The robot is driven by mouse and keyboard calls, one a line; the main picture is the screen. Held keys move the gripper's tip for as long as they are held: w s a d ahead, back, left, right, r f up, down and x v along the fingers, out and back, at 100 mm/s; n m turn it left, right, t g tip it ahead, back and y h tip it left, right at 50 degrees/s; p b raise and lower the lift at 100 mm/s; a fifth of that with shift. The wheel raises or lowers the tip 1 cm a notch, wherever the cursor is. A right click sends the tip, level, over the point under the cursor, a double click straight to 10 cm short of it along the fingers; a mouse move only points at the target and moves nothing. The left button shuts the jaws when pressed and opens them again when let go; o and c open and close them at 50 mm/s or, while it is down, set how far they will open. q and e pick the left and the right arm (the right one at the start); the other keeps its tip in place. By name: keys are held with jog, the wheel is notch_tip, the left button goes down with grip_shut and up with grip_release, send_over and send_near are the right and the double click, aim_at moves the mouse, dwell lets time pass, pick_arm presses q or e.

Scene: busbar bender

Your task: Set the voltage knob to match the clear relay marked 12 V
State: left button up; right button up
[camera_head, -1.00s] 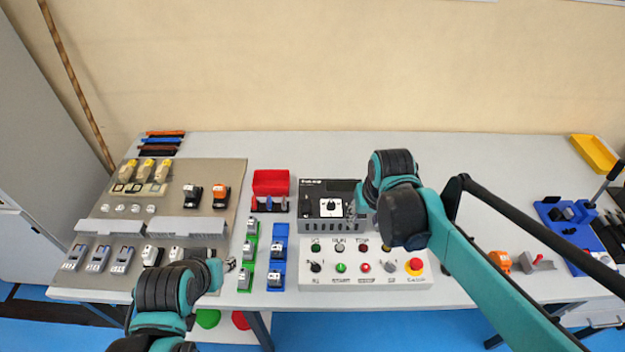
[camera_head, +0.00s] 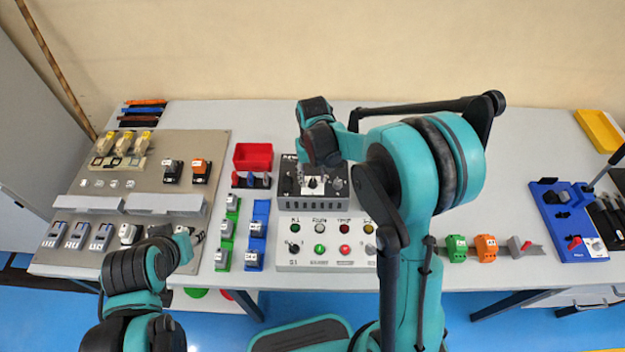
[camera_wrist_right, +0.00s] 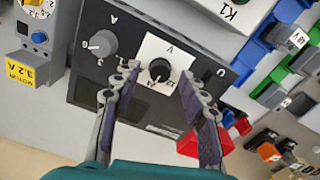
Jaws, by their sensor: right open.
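The voltage knob (camera_wrist_right: 159,70) is a black round knob on a white square marked V, on a black panel (camera_wrist_right: 75,65). In the head view the knob (camera_head: 313,183) shows on the power supply (camera_head: 340,190) at mid-table. My right gripper (camera_wrist_right: 157,88) is open, its two fingers on either side of the knob's near part; I cannot tell whether they touch it. The knob's scale is too small to read surely. Several yellowish clear relays (camera_head: 122,144) stand on the board at the left; their marks are unreadable. My left gripper (camera_head: 199,237) is near the board's front right edge, its fingers unclear.
A grey knob (camera_wrist_right: 101,44) marked A sits beside the voltage knob. A red bin (camera_head: 253,157) stands left of the supply. A button panel (camera_head: 300,257) lies in front. Green and blue racks (camera_head: 256,212) are to the left.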

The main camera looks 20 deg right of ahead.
jog(key=shift+f, duration=0.5)
grip_shut()
jog(key=shift+n, duration=0.3)
jog(key=n, duration=0.5)
jog(key=shift+n, duration=0.3)
jog(key=n, duration=0.5)
jog(key=shift+n+b, duration=0.3)
